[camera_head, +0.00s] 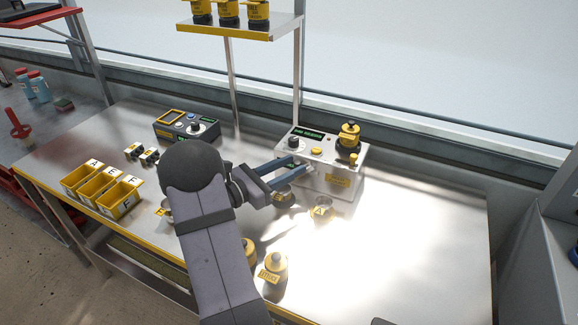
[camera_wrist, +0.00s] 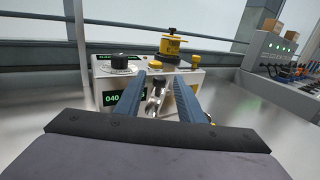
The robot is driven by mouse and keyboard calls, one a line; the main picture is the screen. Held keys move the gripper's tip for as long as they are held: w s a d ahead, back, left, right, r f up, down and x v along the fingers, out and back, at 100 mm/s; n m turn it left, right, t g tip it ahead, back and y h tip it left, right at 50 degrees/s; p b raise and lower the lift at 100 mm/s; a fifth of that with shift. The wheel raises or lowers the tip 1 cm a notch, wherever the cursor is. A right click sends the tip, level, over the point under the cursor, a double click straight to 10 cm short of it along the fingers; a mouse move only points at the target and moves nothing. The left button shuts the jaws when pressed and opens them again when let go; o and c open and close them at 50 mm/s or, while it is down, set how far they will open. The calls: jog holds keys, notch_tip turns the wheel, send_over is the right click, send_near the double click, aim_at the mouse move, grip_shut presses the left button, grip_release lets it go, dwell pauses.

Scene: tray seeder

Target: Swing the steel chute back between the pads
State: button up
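The white seeder box (camera_head: 345,182) stands on the bench with a dial, a green display and a yellow-and-black hopper (camera_head: 348,138) on top. My gripper (camera_head: 299,167) reaches its front from the left. In the wrist view my gripper's two blue fingers (camera_wrist: 160,84) are spread apart, one on each side of the small shiny steel chute (camera_wrist: 154,103) at the box's front. Whether either finger touches the chute is unclear. I cannot make out separate pads on the box. The chute is too small to tell clearly in the head view.
Steel cups (camera_head: 321,208) stand below the box front, close to my gripper. Yellow-labelled jars (camera_head: 273,270) stand nearer the front edge. Yellow bins (camera_head: 118,197) and a dark control box (camera_head: 187,127) are at left.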

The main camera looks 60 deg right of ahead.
grip_shut()
jog(key=shift+s+a+n+t+h+b, duration=0.25)
jog(key=shift+s+n+t+h, duration=0.2)
jog(key=shift+n+t, duration=0.4)
jog(key=shift+s+a+n+t+h+b, duration=0.2)
jog(key=shift+s+n+t+h, duration=0.3)
jog(key=shift+t, duration=0.65)
jog(key=shift+w, duration=0.15)
grip_release()
